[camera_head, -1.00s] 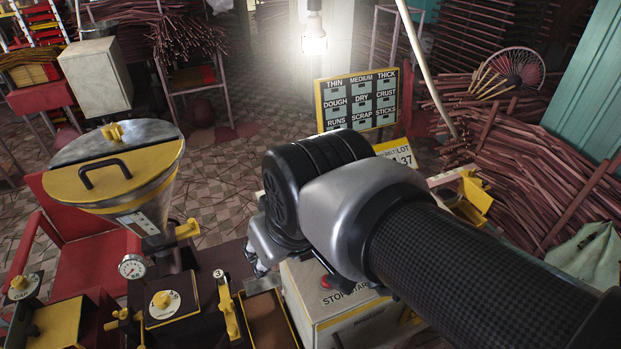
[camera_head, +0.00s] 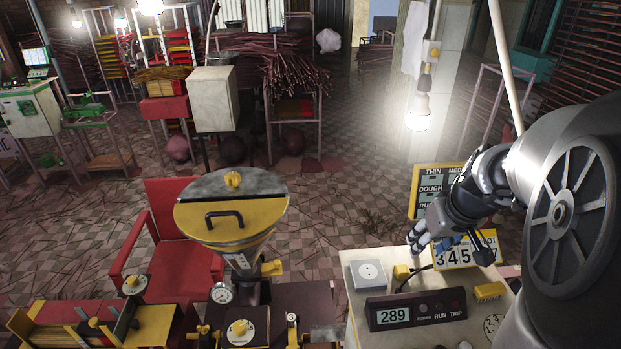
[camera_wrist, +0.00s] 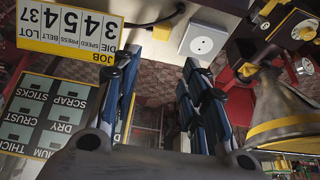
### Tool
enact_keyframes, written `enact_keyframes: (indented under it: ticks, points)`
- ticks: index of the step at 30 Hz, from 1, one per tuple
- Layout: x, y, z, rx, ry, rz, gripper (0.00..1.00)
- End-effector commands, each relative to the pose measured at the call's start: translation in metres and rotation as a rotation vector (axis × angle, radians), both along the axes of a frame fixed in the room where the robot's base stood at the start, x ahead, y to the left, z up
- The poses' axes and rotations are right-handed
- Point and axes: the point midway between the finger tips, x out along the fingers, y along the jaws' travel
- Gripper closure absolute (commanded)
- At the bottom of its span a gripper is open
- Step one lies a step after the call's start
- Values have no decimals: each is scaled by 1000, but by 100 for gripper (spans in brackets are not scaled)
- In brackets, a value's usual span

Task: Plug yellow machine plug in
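The yellow plug (camera_head: 402,272) lies on the pale machine top, with a black cable running from it. It also shows in the wrist view (camera_wrist: 162,31), beyond the fingertips. A white block with a round socket (camera_head: 369,272) sits just left of the plug, apart from it; in the wrist view the socket (camera_wrist: 203,42) is right of the plug. My gripper (camera_head: 430,242) is above and behind the plug, near the job board. Its fingers (camera_wrist: 158,68) are open with nothing between them. The plug's prongs cannot be made out.
A dark display box reading 289 (camera_head: 414,311) stands in front of the plug. The yellow-edged job board (camera_head: 466,252) is close by my gripper. A yellow comb-like block (camera_head: 488,292) lies to the right. A hopper machine (camera_head: 228,212) and red chair (camera_head: 160,232) stand left.

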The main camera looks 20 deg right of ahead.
Motion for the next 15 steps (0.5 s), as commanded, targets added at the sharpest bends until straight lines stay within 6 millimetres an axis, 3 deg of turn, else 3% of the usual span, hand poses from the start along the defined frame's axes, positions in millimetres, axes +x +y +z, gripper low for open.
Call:
enact_keyframes:
  ticks: [10, 15]
  points:
    - [0, 0, -2, 4, 2, 0, 60]
    - [7, -1, -23, 6, 6, 1, 60]
